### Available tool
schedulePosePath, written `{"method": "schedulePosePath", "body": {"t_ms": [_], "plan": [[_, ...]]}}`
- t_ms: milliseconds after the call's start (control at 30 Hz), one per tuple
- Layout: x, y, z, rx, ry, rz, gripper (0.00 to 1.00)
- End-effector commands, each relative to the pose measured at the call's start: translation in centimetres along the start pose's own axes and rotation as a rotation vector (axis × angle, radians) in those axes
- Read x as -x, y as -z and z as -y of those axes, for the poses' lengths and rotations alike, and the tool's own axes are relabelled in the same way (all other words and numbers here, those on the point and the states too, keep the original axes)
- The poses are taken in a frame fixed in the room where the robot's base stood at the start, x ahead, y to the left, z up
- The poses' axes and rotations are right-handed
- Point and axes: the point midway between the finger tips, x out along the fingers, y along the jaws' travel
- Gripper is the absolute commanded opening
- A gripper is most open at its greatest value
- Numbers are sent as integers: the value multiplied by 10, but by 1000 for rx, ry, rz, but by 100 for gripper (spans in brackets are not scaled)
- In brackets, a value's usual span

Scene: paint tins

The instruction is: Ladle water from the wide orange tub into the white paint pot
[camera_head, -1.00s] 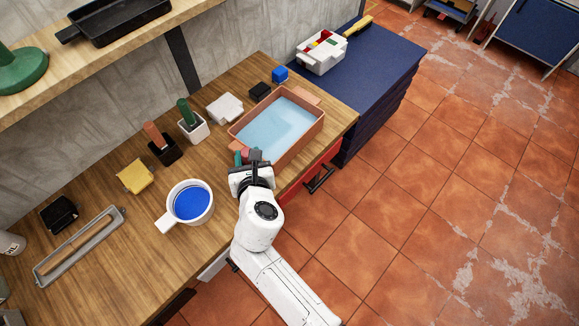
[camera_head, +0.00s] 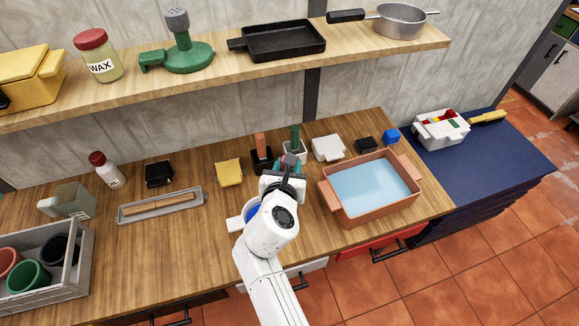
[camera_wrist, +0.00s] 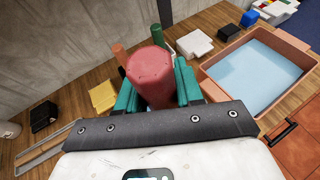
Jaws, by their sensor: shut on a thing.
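The wide orange tub (camera_head: 329,196) stands on the wooden bench right of my gripper, with pale blue water in it; it also shows in the wrist view (camera_wrist: 222,98). The white paint pot (camera_head: 235,223) is mostly hidden behind my arm; its handle and some blue content show. My gripper (camera_head: 289,163) is above the bench between pot and tub. In the wrist view my gripper (camera_wrist: 154,84) has its green fingers shut on a thick red handle (camera_wrist: 151,72). Whatever lies at the handle's lower end is hidden, so I cannot tell if it carries water.
Brushes in a black holder (camera_head: 261,160) and a white holder (camera_head: 297,148) stand behind my gripper. A yellow cloth-like item (camera_head: 229,172) and a grey tray (camera_head: 160,205) lie left. A shelf (camera_head: 350,45) with a black pan overhangs the back.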

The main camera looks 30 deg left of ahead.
Motion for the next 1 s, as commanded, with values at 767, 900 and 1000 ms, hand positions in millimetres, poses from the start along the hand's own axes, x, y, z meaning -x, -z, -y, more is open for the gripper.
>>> {"method": "schedulePosePath", "body": {"t_ms": [767,900,1000], "plan": [[-7,37,-12,100,41,73,4],[-5,39,-15,125,52,90,4],[-3,40,-19,150,61,108,4]]}}
